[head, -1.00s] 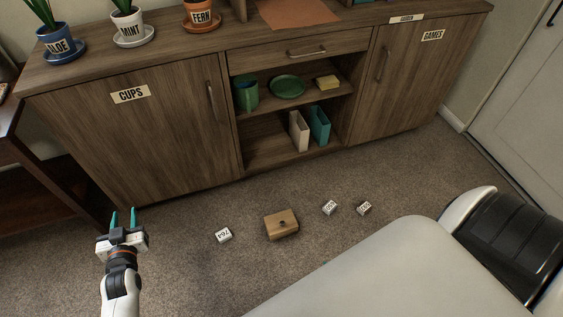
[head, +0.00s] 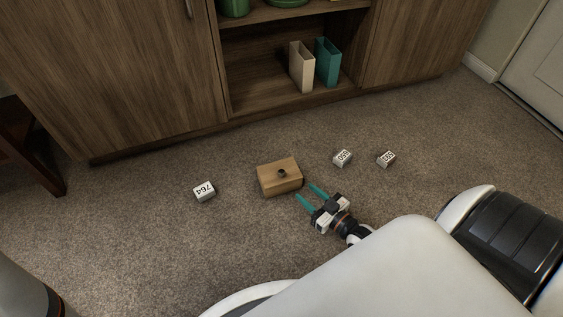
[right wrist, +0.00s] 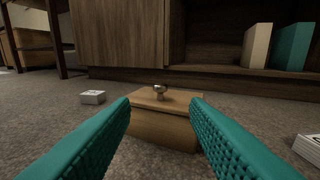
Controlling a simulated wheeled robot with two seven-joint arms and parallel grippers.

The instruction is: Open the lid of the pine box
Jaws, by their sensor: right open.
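The pine box (head: 279,181) sits on the carpet with its lid down and a small dark knob (head: 282,173) on top. In the right wrist view the box (right wrist: 163,128) stands straight ahead, with its knob (right wrist: 160,90) upright on the lid. My right gripper (head: 308,193) is open and empty, just in front of the box at its lower right in the head view. Its teal fingers (right wrist: 163,110) frame the box in the wrist view without visibly gripping it. My left gripper is out of view.
White numbered blocks lie on the carpet: the 764 block (head: 204,191) left of the box, two more (head: 342,158) (head: 386,159) to its right. The wooden cabinet (head: 130,80) stands behind, its open shelf holding a beige holder (head: 301,67) and a teal holder (head: 327,62).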

